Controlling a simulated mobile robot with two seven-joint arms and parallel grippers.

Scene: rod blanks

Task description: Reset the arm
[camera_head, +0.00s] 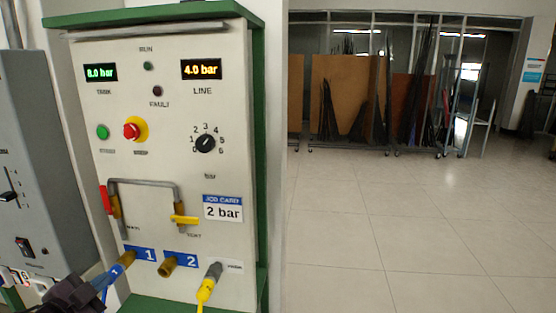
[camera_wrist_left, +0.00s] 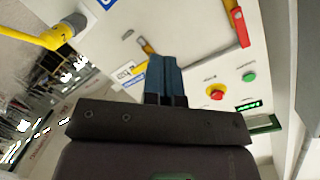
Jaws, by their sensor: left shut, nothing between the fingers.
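My left gripper (camera_head: 88,290) is at the lower left of the head view, dark and partly cut off by the frame edge. In the left wrist view its two blue-grey fingers (camera_wrist_left: 165,80) are together with nothing between them. They stand apart from the panel behind. The control panel (camera_head: 240,120) stands on the left of the head view. Port 2 (camera_head: 168,267) is a bare brass stub. A yellow hose (camera_head: 204,293) is on the grey connector at the right. My right gripper is not in view.
The panel carries a red stop button (camera_head: 131,131), a dial (camera_head: 206,143), a red lever (camera_head: 106,199), a yellow lever (camera_head: 184,220) and a job card (camera_head: 222,208) reading 2 bar. A grey cabinet (camera_head: 35,150) stands at far left. Open tiled floor (camera_head: 400,220) lies to the right.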

